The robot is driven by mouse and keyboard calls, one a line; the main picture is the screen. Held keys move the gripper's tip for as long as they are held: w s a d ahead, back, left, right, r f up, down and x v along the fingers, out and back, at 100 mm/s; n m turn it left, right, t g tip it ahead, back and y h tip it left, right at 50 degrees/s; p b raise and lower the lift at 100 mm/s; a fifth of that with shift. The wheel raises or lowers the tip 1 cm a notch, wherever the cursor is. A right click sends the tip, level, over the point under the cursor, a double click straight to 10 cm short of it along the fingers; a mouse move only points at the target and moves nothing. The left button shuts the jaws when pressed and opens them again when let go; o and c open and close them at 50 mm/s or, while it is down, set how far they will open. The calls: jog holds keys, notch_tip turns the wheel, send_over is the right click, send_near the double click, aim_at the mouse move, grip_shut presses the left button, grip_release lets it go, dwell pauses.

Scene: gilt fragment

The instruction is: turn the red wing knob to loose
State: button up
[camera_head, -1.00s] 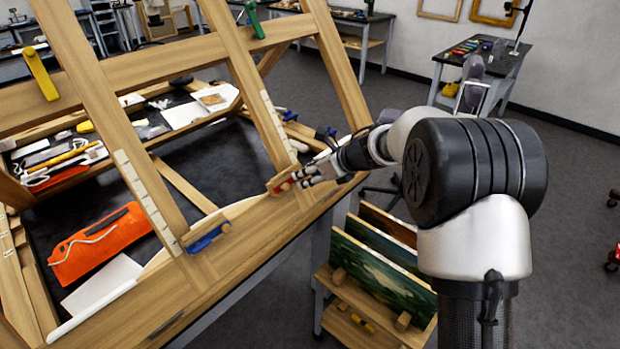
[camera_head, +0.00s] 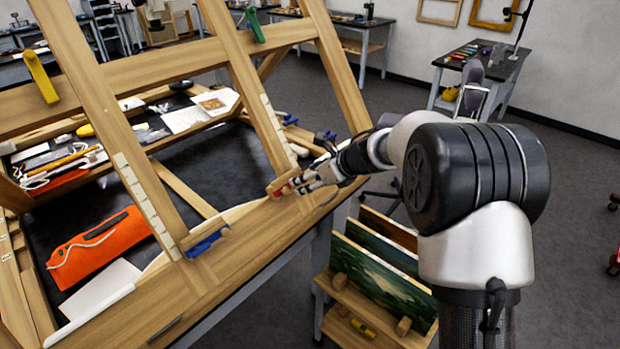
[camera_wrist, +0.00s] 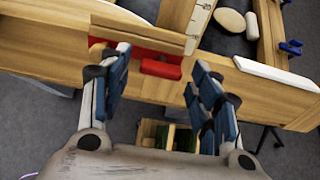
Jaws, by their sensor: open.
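The red wing knob (camera_wrist: 160,68) sits on a red base (camera_wrist: 128,42) on the wooden frame, in the upper middle of the wrist view. Its wing lies roughly crosswise in that view. My gripper (camera_wrist: 158,64) is open, with one blue-padded finger on each side of the knob and gaps between. In the head view my gripper (camera_head: 300,182) is at the lower beam of the frame, beside the red knob's base (camera_head: 280,187), and partly hides the knob. I cannot read any loose or tight marking.
A blue knob (camera_head: 207,243) is on the same beam to the left. Green (camera_head: 256,25) and yellow (camera_head: 41,76) pieces are on the upper beam. Slanted wooden posts stand close to my gripper. Canvases (camera_head: 375,280) stand in a rack below my arm.

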jog(key=v, duration=1.2)
jog(key=s+d+r+m+t+h, duration=0.1)
jog(key=d+r+m+t+h, duration=0.6)
jog(key=r+m, duration=0.95)
jog(key=s+d+m+h, duration=0.3)
jog(key=s+d+m, duration=0.6)
jog(key=m, duration=0.3)
jog(key=s+a+f+m+g, duration=0.1)
jog(key=s+f+m+g, duration=0.1)
jog(key=s+f+m, duration=0.3)
jog(key=s+a+f+m+g+y, duration=0.1)
jog(key=s+f+m, duration=0.4)
jog(key=s, duration=0.8)
jog(key=s+a+f+m+g+y, duration=0.1)
jog(key=s+a+f+m+g, duration=0.1)
jog(key=s+f+m+g, duration=0.3)
jog(key=s+f+m, duration=0.1)
jog(key=s+m, duration=0.2)
jog(key=s, duration=0.2)
jog(key=shift+a, duration=0.35)
